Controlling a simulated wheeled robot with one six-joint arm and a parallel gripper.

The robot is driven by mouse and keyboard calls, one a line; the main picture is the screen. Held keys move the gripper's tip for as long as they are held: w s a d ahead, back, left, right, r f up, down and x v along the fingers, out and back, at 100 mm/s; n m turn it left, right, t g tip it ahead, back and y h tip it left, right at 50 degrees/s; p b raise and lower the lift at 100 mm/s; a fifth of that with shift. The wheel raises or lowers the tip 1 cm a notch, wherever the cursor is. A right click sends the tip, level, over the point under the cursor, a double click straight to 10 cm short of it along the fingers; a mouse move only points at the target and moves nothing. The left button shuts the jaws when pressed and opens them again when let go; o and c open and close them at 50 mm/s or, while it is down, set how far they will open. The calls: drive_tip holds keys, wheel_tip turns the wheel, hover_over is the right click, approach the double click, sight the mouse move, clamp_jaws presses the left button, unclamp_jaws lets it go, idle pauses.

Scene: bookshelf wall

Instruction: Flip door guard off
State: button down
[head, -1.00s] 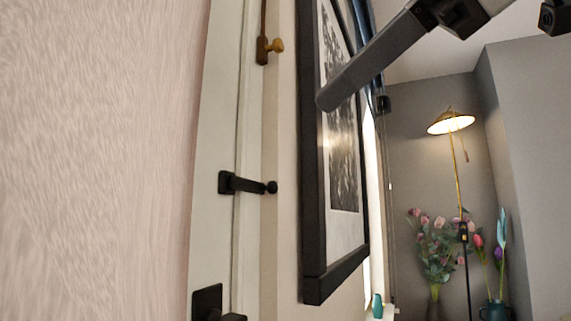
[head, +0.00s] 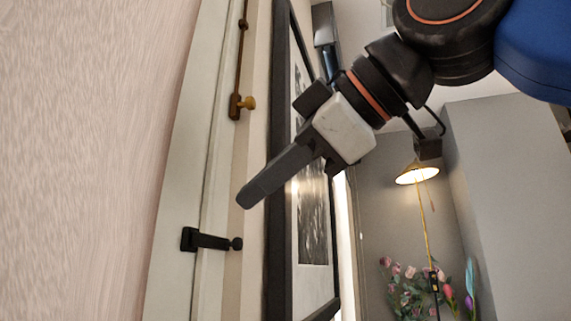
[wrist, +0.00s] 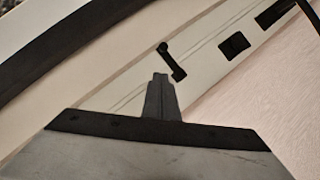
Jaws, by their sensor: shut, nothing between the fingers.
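The door guard (head: 208,240) is a black swing bar on the white door and frame. It spans from a square plate on the left to a round knob on the right. It also shows in the wrist view (wrist: 172,62), just beyond my fingertips. My gripper (head: 245,200) is shut and empty, its dark fingers pointing down and left. In the head view its tip is above and slightly right of the guard's knob, with a visible gap. In the wrist view the shut fingers (wrist: 160,82) point toward the guard; whether they touch cannot be told.
A brass bolt (head: 241,106) sits higher on the door frame. A black-framed picture (head: 280,200) hangs on the wall close to the right of the guard. A lit lamp (head: 417,174) and flowers (head: 408,285) stand farther back. Black door hardware (wrist: 234,45) shows in the wrist view.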

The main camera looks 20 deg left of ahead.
sight(234, 241)
drive_tip(key=shift+w+a+f, duration=0.7)
drive_tip(key=shift+w+f, duration=0.2)
drive_tip(key=shift+w+a+f, duration=0.65)
drive_tip(key=shift+w+f, duration=0.25)
drive_tip(key=shift+w+f+m+g, duration=0.2)
drive_tip(key=shift+f+m+g, duration=0.1)
drive_tip(key=shift+m+g, duration=0.3)
drive_tip(key=f+m+g, duration=0.1)
drive_tip(key=m+g, duration=0.1)
drive_tip(key=g, duration=0.1)
drive_tip(key=f+m+g, duration=0.2)
drive_tip(key=m+g, duration=0.1)
drive_tip(key=s+f+m+g, duration=0.1)
drive_tip(key=f+m+g, duration=0.1)
drive_tip(key=m+g, duration=0.1)
drive_tip(key=shift+s+f, duration=0.1)
drive_tip(key=shift+f, duration=0.1)
idle(0.5)
drive_tip(key=shift+r, duration=0.15)
drive_tip(key=shift+r, duration=0.7)
